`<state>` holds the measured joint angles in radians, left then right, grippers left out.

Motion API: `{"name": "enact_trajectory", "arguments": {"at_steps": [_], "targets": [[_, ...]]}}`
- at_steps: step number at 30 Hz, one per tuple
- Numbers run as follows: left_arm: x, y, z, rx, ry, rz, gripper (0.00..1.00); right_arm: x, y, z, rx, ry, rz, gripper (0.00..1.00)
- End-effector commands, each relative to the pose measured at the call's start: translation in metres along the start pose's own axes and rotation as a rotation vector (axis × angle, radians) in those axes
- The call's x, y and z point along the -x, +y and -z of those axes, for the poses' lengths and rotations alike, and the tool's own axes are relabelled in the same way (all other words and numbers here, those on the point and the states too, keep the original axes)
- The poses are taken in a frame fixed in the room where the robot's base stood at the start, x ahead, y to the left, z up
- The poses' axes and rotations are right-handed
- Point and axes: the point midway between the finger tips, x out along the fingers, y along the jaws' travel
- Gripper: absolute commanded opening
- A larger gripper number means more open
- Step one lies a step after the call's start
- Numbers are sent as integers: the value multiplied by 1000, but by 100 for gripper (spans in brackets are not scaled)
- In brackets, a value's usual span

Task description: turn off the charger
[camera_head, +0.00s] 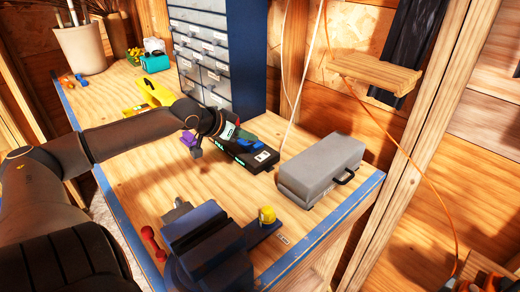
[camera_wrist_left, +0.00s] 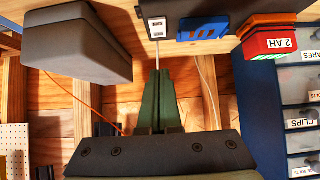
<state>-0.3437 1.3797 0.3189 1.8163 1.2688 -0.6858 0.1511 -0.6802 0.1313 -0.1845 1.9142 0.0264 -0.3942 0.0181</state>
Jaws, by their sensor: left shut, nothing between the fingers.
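The black charger (camera_head: 233,152) lies on the workbench, in front of the drawer cabinet. A white switch plate (camera_head: 262,156) is at its right end. In the left wrist view, which is upside down, the switch plate (camera_wrist_left: 157,28) is at the top, beside a blue part (camera_wrist_left: 203,28) and a red battery (camera_wrist_left: 268,42) marked 2 AH. My left gripper (camera_head: 252,140) is shut and empty, above the charger close to the switch end. Its green fingers (camera_wrist_left: 160,85) point toward the switch plate; I cannot tell whether they touch it. The right gripper is not in view.
A grey case (camera_head: 320,168) stands right of the charger, near the bench edge. A blue vise (camera_head: 205,240) is at the front. The drawer cabinet (camera_head: 205,50) stands behind. A yellow tool (camera_head: 155,92) lies farther left. A pale cord (camera_head: 291,115) hangs behind the charger.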

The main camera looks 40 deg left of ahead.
Motion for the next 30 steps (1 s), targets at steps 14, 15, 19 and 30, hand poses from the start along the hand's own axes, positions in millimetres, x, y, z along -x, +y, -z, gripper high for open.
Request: {"name": "enact_trajectory", "arguments": {"at_steps": [14, 15, 19, 30], "targets": [[-23, 0, 1, 1, 6, 1, 0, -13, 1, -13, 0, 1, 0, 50], [-24, -1, 1, 4, 7, 2, 0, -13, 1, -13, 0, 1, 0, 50], [-32, -3, 1, 11, 9, 3, 0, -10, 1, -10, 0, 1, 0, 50], [-65, 0, -17, 3, 1, -1, 0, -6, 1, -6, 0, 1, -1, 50]]}}
